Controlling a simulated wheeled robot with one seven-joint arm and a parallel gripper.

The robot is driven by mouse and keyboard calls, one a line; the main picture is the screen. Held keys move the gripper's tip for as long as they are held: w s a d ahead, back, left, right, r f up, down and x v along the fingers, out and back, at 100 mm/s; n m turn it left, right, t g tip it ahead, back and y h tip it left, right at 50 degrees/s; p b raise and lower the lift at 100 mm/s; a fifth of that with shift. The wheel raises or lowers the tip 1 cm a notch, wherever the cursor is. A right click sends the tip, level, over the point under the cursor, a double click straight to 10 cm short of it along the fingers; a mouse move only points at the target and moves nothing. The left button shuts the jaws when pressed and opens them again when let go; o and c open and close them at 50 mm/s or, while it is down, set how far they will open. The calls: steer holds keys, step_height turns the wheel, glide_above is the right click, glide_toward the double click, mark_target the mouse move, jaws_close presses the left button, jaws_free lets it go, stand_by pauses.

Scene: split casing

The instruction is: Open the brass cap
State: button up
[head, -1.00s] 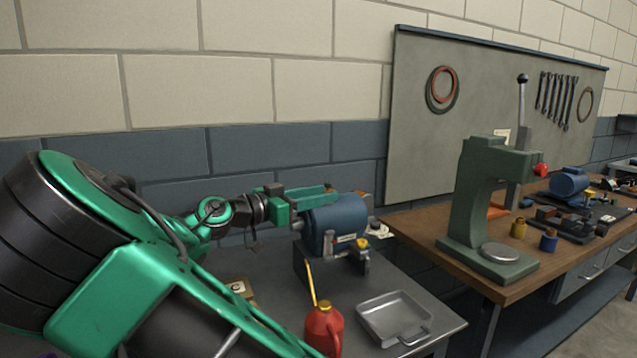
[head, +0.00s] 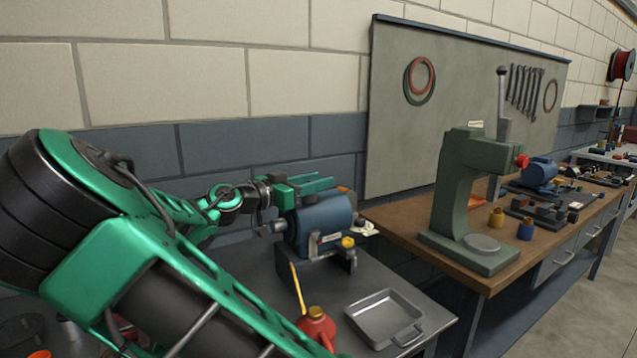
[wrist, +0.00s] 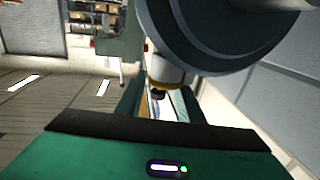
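A blue cylindrical casing (head: 325,222) lies on a dark stand on the grey bench. A small yellow brass-coloured cap (head: 347,242) shows on its front fitting. An orange-yellow piece also shows at the casing's top, just past my fingers. My gripper (head: 318,183) reaches over the top of the casing, its two green fingers apart. In the wrist view the dark round casing (wrist: 205,35) fills the upper right. A brass-coloured ring with a dark tip (wrist: 160,86) shows beyond and between my fingers (wrist: 160,100). I cannot tell whether they touch it, or which brass piece this is.
A red oil can (head: 316,325) with a yellow spout and a grey metal tray (head: 386,312) stand in front of the casing. A green press (head: 455,200) stands on the wooden bench (head: 400,222) to the right. The wall is close behind the casing.

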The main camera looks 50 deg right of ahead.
steer(key=shift+s+d, duration=0.1)
steer(key=shift+d, duration=0.85)
jaws_close()
